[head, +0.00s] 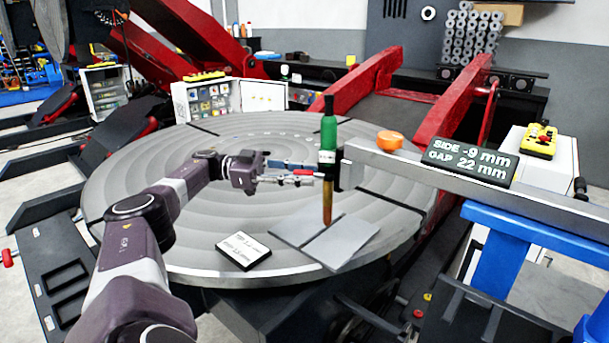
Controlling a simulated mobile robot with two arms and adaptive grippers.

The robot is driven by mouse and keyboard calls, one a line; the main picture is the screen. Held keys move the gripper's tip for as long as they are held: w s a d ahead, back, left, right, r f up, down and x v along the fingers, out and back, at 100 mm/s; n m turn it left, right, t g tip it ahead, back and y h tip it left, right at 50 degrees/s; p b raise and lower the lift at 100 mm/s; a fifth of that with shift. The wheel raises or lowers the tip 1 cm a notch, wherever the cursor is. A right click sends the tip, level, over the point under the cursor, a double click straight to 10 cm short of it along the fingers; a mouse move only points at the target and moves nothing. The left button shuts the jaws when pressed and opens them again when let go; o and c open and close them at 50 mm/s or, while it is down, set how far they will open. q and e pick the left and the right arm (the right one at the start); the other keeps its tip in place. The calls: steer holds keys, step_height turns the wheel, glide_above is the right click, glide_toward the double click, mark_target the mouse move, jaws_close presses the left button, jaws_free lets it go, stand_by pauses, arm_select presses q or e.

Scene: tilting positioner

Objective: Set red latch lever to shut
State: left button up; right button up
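My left gripper (303,175) reaches over the round turntable (150,190), close to the left side of an upright green torch (328,132) with a copper tip. Small red and blue parts show at its fingers; I cannot tell whether they belong to the gripper or whether anything is held. A red-ended handle (8,257) sticks out at the far left edge beside the dark base frame. I cannot tell whether it is the latch lever, or whether it is shut. My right gripper is not in view.
The torch hangs from a grey beam (450,178) with a sign (472,161) reading SIDE -9 mm, GAP 22 mm. Two grey plates (345,242) and a white card (243,250) lie on the turntable. Red arms (440,115) rise behind; a blue stand (505,245) is at right.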

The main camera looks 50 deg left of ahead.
arm_select(q)
steer(key=shift+o, duration=0.5)
step_height(320, 180, up, 10)
stand_by(0.4)
